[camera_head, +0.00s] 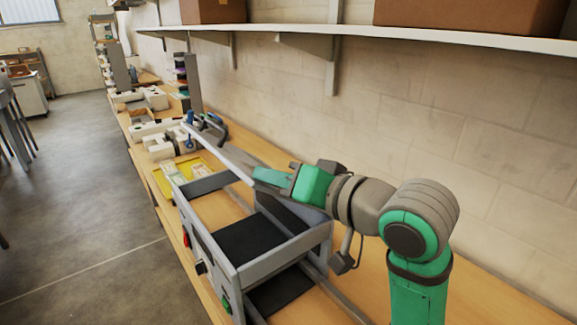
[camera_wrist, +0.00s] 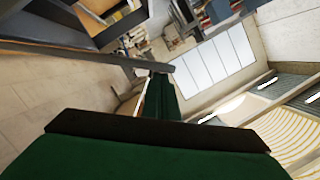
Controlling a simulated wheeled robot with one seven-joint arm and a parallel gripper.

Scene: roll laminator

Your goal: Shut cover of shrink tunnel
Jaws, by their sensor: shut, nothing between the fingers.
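The shrink tunnel (camera_head: 285,250) is a grey-framed machine with black panels on the wooden bench, in the middle of the head view. Its cover (camera_head: 228,158) appears raised, with a pale long edge and a dark grey face sloping behind my gripper. My gripper (camera_head: 258,175) is shut and empty, its green fingers by the cover's near end. I cannot tell whether they touch it. In the wrist view, my gripper (camera_wrist: 165,98) points away, and a grey bar (camera_wrist: 95,57), probably the cover's edge, runs up to the fingertips. My arm hides part of the cover and the machine's back.
The tunnel's front carries a red button (camera_head: 186,236) and a dark knob (camera_head: 201,267). A yellow tray (camera_head: 197,163) and white machines (camera_head: 155,98) stand farther along the bench. A wall shelf (camera_head: 350,37) with cardboard boxes (camera_head: 470,15) runs above.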

